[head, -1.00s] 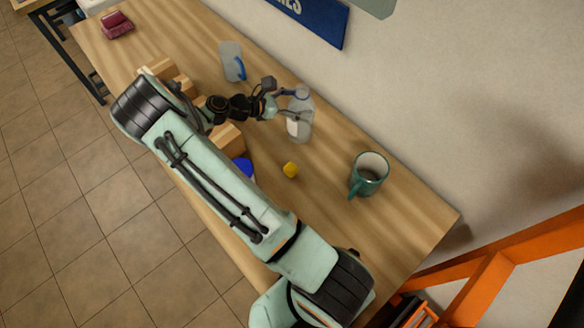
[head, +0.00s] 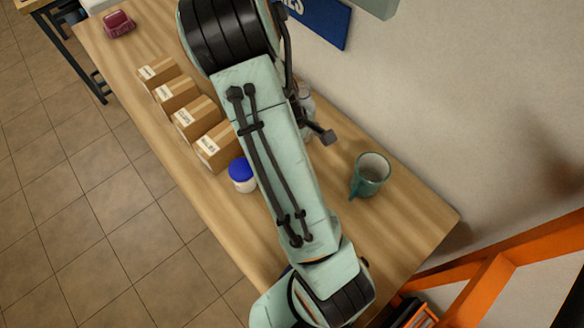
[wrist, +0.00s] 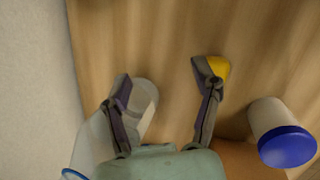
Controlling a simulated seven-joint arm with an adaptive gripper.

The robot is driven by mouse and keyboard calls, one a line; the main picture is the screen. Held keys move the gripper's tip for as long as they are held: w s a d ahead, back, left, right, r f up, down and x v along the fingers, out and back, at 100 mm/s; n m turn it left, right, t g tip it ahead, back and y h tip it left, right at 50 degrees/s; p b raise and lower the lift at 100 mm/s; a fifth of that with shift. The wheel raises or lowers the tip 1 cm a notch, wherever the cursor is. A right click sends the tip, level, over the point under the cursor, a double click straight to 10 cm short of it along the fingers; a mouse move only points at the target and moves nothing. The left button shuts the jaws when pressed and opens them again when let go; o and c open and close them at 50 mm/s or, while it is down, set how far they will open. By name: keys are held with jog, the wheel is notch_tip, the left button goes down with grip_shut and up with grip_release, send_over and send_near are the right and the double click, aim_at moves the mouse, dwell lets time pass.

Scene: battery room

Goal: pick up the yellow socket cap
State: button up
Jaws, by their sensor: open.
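The yellow socket cap (wrist: 222,68) is on the wooden table in the wrist view, partly hidden behind the tip of my right-hand finger. My gripper (wrist: 163,80) is open, with nothing held between its fingers. The cap is beside and beyond the right finger, not between the fingers; I cannot tell whether they touch. In the head view my arm covers the cap, and only a dark finger of my gripper shows to the right of the arm.
A clear bottle (wrist: 146,98) is behind my left finger. A white jar with a blue lid (wrist: 287,145) stands right of the gripper. In the head view, several cardboard boxes (head: 196,120) line the table's near side, and a teal mug (head: 371,174) stands near the wall.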

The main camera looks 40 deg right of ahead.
jog(key=a+m+t+y, duration=0.1)
jog(key=a, duration=0.1)
jog(key=a+m+y, duration=0.2)
jog(key=a, duration=0.1)
jog(key=shift+w+r+t, duration=0.1)
jog(key=shift+w+t, duration=0.05)
jog(key=shift+t, duration=0.25)
notch_tip(320, 180, down, 5)
jog(key=shift+a+f, duration=0.1)
jog(key=shift+f, duration=0.6)
jog(key=shift+c, duration=0.3)
jog(key=c, duration=0.9)
